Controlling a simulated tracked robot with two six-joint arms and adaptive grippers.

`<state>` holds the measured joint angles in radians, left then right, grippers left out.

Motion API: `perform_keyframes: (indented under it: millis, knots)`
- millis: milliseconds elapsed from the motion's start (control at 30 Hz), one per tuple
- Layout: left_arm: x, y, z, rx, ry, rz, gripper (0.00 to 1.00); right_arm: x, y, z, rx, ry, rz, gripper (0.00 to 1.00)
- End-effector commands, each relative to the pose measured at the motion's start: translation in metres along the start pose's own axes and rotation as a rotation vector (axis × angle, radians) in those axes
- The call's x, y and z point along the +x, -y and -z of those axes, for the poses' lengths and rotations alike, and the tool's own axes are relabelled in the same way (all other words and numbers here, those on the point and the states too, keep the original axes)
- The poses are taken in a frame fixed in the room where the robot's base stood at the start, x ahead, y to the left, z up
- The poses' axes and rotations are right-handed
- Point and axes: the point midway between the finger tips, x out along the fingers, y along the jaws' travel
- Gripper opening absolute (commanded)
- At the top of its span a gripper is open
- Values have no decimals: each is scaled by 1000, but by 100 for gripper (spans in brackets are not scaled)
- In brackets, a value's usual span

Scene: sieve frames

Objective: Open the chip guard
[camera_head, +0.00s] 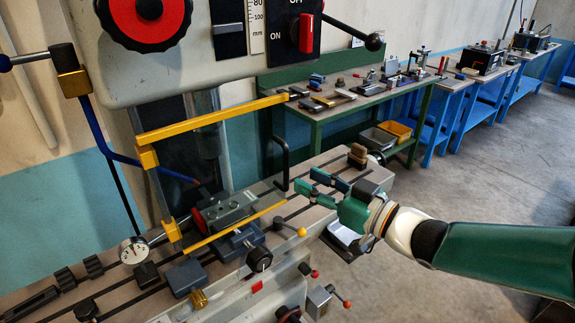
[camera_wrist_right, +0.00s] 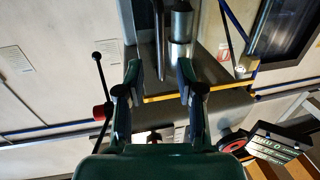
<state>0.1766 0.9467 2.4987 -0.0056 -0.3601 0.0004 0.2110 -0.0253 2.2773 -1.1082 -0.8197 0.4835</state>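The chip guard (camera_head: 215,118) is a yellow frame with a clear panel. It stands upright across the front of the vise (camera_head: 228,210) on the machine table. A black handle (camera_head: 284,160) is at its right edge. In the right wrist view the guard's yellow lower bar (camera_wrist_right: 225,88) crosses behind the fingers. My right gripper (camera_head: 306,180) is open and empty, just right of the handle, with its fingers pointing left toward it. In the right wrist view the open gripper (camera_wrist_right: 160,72) has a dark upright bar between its fingers; I cannot tell whether this is the handle. My left gripper is out of view.
The machine head with a red knob (camera_head: 143,20) and switch (camera_head: 306,33) hangs above. A dial gauge (camera_head: 133,250) and dark blocks sit on the slotted table (camera_head: 105,290). A green bench (camera_head: 330,108) with tools stands behind. The floor at right is clear.

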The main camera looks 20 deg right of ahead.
Motion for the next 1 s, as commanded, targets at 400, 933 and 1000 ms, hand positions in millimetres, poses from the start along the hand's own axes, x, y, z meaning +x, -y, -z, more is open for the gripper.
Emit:
perform_keyframes:
  millis: [400,933,1000]
  knots:
    - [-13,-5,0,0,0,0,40,64,0,0,1,2,0,37]
    - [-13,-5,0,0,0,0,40,69,0,0,0,1,-1,12]
    - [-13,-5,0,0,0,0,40,69,0,0,0,1,-1,0]
